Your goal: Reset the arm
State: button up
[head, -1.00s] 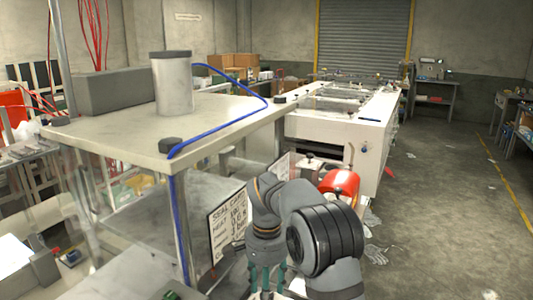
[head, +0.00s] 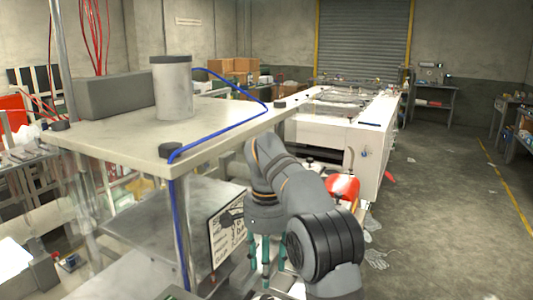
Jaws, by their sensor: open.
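My arm reaches up from the bottom of the head view and bends over at its top. My gripper (head: 267,262) hangs below the wrist with its teal fingers pointing down and spread apart. I see nothing held between them, though the lowest part is hard to make out. It is just right of a white lettered card (head: 228,238) on the machine frame, and the wrist covers part of that card. I cannot tell whether they touch.
A machine with a beige top (head: 125,140) and a grey cylinder (head: 172,88) stands close on the left. A long white machine (head: 335,135) is ahead. A red rounded object (head: 342,187) is behind my arm.

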aim_at(267, 299)
notch_tip(267, 299, down, 10)
jog(key=shift+s+f, duration=0.1)
jog(key=shift+r+n+p, duration=0.3)
jog(key=shift+n+p, duration=0.2)
jog(key=shift+n, duration=0.2)
jog(key=n+p, duration=0.1)
jog(key=n, duration=0.3)
jog(key=shift+p, duration=0.35)
jog(key=n+p, duration=0.2)
jog(key=n, duration=0.4)
jog(key=shift+p, duration=0.3)
jog(key=n+p, duration=0.2)
jog(key=n, duration=0.3)
jog(key=shift+n+p, duration=0.4)
jog(key=n+p, duration=0.1)
jog(key=n, duration=0.2)
jog(key=shift+p, duration=0.3)
jog(key=shift+f+n+p, duration=0.15)
jog(key=shift+n+p, duration=0.15)
jog(key=shift+n, duration=0.7)
